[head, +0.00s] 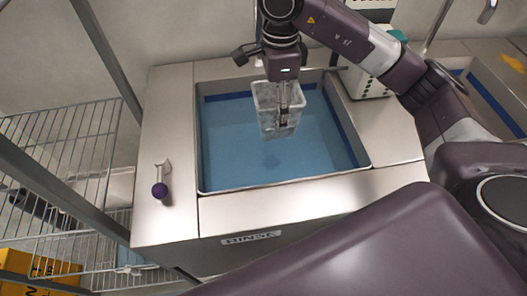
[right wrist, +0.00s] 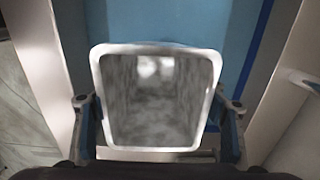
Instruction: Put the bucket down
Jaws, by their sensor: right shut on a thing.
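A clear, whitish bucket (head: 268,112) hangs upright under my right gripper (head: 284,98) in the head view, over the blue inside of a steel basin (head: 283,184). In the right wrist view the open mouth of the bucket (right wrist: 157,95) fills the middle, and the fingers of my right gripper (right wrist: 160,122) are on its left and right sides, shut on it. I cannot tell whether the bucket touches the basin's floor or water. My left gripper is not in view.
A purple-knobbed lever (head: 160,188) stands on the basin's left deck. Wire shelving (head: 70,140) is at the left, with a yellow box (head: 40,268) low down. A white unit (head: 366,82) stands at the back right corner. The basin's front half is clear.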

